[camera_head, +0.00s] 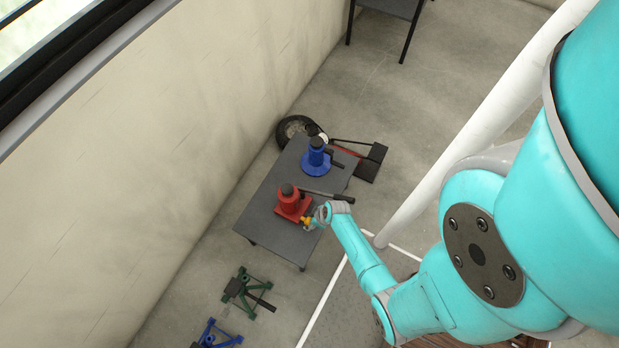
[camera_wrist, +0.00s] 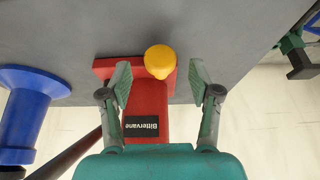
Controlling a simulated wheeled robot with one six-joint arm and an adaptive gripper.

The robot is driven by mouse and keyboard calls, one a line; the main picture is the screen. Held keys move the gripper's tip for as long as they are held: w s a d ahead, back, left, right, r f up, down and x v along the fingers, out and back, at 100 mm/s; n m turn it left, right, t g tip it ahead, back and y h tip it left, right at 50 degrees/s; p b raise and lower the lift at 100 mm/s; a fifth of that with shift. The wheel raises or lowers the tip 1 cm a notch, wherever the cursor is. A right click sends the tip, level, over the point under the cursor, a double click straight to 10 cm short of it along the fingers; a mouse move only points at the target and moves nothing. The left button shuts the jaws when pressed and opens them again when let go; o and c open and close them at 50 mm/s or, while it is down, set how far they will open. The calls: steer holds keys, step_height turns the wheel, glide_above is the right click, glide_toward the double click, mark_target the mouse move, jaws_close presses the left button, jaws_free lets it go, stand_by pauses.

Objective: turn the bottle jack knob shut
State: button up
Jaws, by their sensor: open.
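The red bottle jack (camera_head: 289,203) stands upright on a small dark grey table (camera_head: 262,215). It also shows in the wrist view (camera_wrist: 150,104), with a black label. Its round yellow knob (camera_wrist: 160,61) sits low on the jack, near the base. My gripper (camera_wrist: 160,77) is open, with one finger on each side of the knob. I see gaps between the fingers and the knob, but cannot tell the exact depth. In the head view, my gripper (camera_head: 312,219) is at the jack's lower right, partly hiding the knob area.
A blue bottle jack (camera_head: 316,160) stands farther back on the same table. A dark handle (camera_head: 327,195) extends right from the red jack. A wheel (camera_head: 297,128) is behind the table. Green (camera_head: 247,292) and blue (camera_head: 212,335) stands are on the floor in front.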

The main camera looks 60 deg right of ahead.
steer(key=shift+x, duration=1.5)
steer(key=c, duration=1.1)
steer(key=shift+d+y, duration=0.1)
steer(key=shift+y, duration=0.6)
steer(key=o, duration=1.1)
steer(key=v, duration=1.2)
